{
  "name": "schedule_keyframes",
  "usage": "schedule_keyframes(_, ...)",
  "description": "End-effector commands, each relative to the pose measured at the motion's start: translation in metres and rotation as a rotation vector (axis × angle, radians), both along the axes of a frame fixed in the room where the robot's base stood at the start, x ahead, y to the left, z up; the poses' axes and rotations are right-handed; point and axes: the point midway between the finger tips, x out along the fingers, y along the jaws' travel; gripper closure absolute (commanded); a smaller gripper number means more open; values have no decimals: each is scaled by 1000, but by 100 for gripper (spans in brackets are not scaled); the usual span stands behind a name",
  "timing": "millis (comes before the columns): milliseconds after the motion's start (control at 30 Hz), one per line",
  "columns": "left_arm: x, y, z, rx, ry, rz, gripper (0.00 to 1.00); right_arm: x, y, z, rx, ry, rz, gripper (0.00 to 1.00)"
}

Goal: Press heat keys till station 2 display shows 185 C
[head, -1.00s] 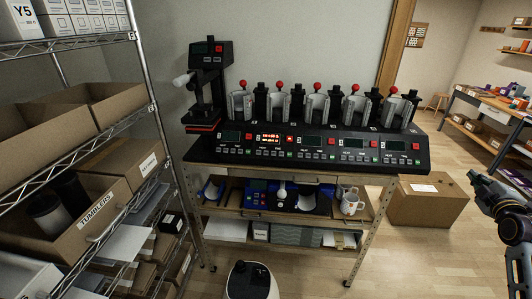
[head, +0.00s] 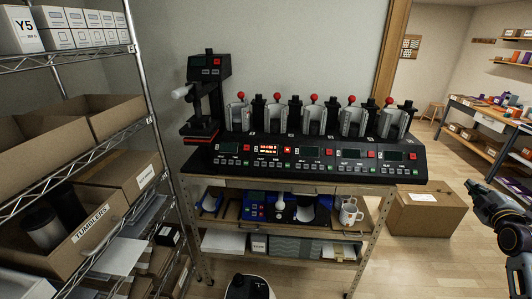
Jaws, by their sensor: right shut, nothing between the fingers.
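A black mug press (head: 310,178) with several stations stands on a metal-framed bench. Its sloped front carries a row of displays, red switches and small keys. The second display from the left (head: 269,149) is lit orange-red; its digits are too small to read. The other displays are dark green. Small heat keys (head: 265,163) sit below the lit display. My right gripper (head: 473,186) is at the right edge, shut and empty, well apart from the press, with its tip toward the bench. My left gripper is not in view.
A wire shelf (head: 140,125) with cardboard boxes stands close on the left. A single heat press (head: 206,95) stands at the bench's left end. A cardboard box (head: 428,208) is on the floor right of the bench. Mugs (head: 350,213) sit on the shelf below.

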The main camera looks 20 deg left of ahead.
Motion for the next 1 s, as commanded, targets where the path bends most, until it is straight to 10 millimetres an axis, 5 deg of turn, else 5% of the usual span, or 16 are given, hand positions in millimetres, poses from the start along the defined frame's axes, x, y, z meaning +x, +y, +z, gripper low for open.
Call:
schedule_keyframes(300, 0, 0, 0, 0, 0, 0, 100, 0, 0, 0, 0, 0, 0, 100)
schedule_keyframes(1000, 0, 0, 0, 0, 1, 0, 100, 0, 0, 0, 0, 0, 0, 100)
